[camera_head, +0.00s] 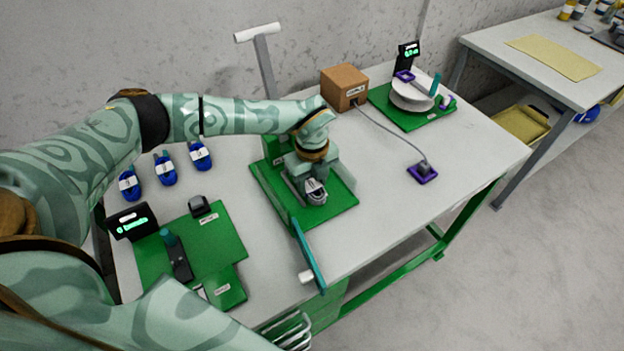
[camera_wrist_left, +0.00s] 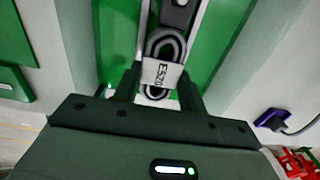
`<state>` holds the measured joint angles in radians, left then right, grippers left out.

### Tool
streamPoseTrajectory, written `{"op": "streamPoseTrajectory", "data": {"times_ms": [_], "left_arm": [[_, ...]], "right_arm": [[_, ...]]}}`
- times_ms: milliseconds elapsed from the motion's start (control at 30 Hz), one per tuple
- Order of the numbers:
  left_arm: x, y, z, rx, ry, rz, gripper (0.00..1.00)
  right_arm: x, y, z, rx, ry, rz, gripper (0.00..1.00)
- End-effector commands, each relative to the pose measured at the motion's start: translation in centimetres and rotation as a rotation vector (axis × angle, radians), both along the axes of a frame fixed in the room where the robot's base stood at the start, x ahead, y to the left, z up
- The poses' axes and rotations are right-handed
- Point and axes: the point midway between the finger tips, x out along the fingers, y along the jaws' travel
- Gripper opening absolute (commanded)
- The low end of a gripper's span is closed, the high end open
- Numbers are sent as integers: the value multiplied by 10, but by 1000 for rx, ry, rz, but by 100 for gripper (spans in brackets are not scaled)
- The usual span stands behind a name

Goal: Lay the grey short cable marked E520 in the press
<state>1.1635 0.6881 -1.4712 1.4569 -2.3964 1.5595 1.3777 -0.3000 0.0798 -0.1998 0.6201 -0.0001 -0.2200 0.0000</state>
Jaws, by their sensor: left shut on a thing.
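The grey short cable (camera_head: 315,193) is a coiled loop with a white band. The band (camera_wrist_left: 161,74) reads E520 in the left wrist view. My left gripper (camera_wrist_left: 160,88) is shut on the cable at its band. In the head view the left gripper (camera_head: 311,180) is over the green press (camera_head: 343,192), in the middle of the table. The cable (camera_wrist_left: 166,45) shows over the press's green bed in the wrist view. A dark part (camera_wrist_left: 177,14) is at the cable's far end. I cannot tell whether the cable touches the bed. My right gripper is not in view.
A teal lever (camera_head: 308,252) with a white end stands at the press's front. Three blue cables (camera_head: 166,170) lie left. A green station with a display (camera_head: 132,222) is front left. A cardboard box (camera_head: 344,88) and a drum station (camera_head: 412,95) stand behind.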

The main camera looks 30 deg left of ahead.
Motion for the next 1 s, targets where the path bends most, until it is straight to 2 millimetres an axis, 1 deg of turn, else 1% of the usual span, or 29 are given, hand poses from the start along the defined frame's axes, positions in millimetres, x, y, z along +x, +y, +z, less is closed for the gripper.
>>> {"op": "streamPoseTrajectory", "data": {"times_ms": [1000], "left_arm": [[0,0,-15,-1,-1,-1,18]], "right_arm": [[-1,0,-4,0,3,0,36]]}}
